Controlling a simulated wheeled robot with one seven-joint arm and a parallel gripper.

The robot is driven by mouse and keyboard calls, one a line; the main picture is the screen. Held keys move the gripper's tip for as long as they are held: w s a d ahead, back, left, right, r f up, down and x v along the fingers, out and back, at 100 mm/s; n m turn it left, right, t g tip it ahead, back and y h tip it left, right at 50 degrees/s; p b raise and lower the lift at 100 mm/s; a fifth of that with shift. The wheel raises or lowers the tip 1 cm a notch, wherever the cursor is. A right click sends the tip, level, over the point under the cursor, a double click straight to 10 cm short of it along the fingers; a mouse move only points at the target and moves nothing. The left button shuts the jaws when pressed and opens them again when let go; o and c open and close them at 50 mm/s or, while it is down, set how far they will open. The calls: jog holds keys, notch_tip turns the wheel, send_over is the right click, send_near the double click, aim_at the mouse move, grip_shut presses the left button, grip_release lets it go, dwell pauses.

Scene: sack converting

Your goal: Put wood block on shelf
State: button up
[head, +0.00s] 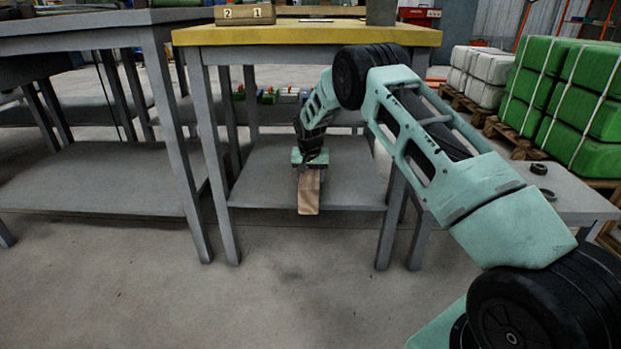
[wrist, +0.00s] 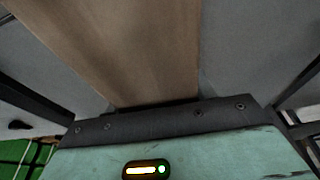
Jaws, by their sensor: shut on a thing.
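The wood block (head: 309,192) is a brown, long piece held in my gripper (head: 310,168), which is shut on it. In the head view the block is at the lower shelf (head: 260,185) of the yellow-topped table, and its near end reaches over the shelf's front edge. I cannot tell whether the block touches the shelf. In the wrist view the wood block (wrist: 125,45) fills the upper middle, in front of the gripper's dark edge. The fingertips are hidden there.
The yellow tabletop (head: 300,36) is above the shelf, and table legs (head: 215,150) stand at both sides. A grey table (head: 100,180) is at left. A low grey bench (head: 565,190) with black rings is at right. Green bales (head: 580,95) stand behind it. The floor in front is clear.

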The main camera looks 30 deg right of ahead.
jog(key=o, duration=1.6)
jog(key=shift+f, duration=0.1)
jog(key=shift+c, duration=0.2)
